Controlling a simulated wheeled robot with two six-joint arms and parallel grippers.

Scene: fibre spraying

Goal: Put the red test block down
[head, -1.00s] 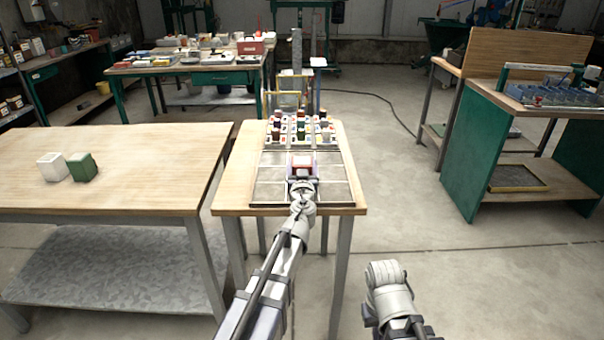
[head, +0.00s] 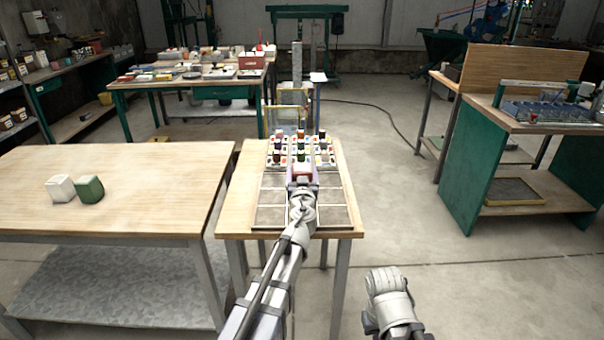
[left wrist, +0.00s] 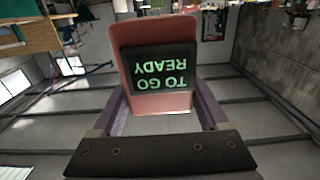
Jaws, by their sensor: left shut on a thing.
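The red test block (head: 303,170) is held by my left gripper (head: 302,183) above the narrow wooden table (head: 232,222) in the head view. In the left wrist view, the red block (left wrist: 170,92) stands between the two purple fingers of the left gripper (left wrist: 165,108). Its dark label with green letters reads "READY TO GO" upside down. In the head view the gripper hides part of the block and what lies under it. My right gripper is not visible; only a pale link of the right arm shows at the lower right.
A grey tray with framed cells (head: 334,215) lies on the near part of the narrow table; its near cells look empty. Several small coloured blocks (head: 301,148) stand in rows beyond it.

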